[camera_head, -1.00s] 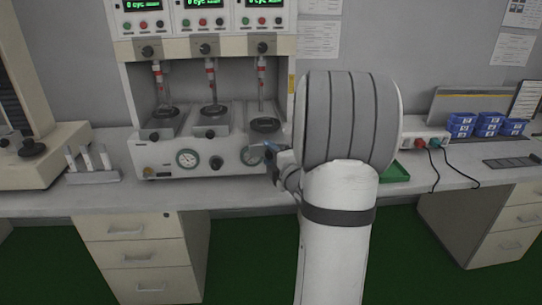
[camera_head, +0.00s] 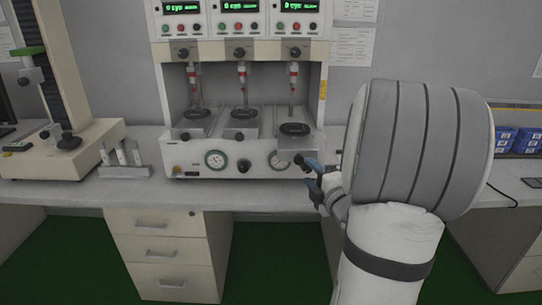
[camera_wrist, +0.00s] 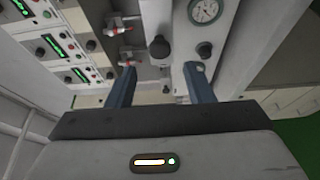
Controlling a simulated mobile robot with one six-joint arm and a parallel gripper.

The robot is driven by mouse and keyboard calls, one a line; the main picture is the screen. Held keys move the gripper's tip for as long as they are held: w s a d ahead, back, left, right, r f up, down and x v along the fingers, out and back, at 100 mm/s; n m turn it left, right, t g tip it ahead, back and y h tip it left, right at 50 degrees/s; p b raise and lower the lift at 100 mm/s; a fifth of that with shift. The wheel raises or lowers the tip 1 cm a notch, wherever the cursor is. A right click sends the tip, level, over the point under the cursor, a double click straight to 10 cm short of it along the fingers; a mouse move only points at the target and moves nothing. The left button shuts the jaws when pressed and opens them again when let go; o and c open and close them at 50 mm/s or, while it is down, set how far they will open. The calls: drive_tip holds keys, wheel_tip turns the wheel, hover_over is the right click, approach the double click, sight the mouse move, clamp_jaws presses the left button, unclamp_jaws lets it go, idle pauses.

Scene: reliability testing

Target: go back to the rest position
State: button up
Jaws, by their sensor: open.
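My gripper (camera_head: 312,171) is in front of the right end of the test machine, in the head view, with my arm reaching up from the lower right. In the wrist view my gripper (camera_wrist: 158,84) has its two blue fingers spread apart with nothing between them. The three-station test machine (camera_head: 190,170) stands on the bench, with green displays on top, plungers in the middle and round gauges on its front. In the wrist view the machine (camera_wrist: 225,45) shows sideways beyond the fingers. My arm hides part of the bench on the right.
A tall beige tester (camera_head: 70,150) and a small rack with white tubes (camera_head: 124,171) stand to the left on the bench (camera_head: 70,195). Blue boxes (camera_head: 503,140) and a black cable lie at the right. Drawers (camera_head: 165,255) are below, above a green floor.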

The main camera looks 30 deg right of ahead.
drive_tip(key=s+a+r+m+g+p, duration=0.3)
drive_tip(key=s+a+m+g+p, duration=0.2)
drive_tip(key=a, duration=0.6)
drive_tip(key=s+a+r+m+g+y+p, duration=0.1)
drive_tip(key=s+a+r+m+g+p, duration=0.2)
drive_tip(key=s+a+m+g+p, duration=0.3)
drive_tip(key=s+a+m+g, duration=0.4)
drive_tip(key=s+a+m, duration=0.2)
drive_tip(key=shift+s+a, duration=0.2)
drive_tip(key=shift+s, duration=0.1)
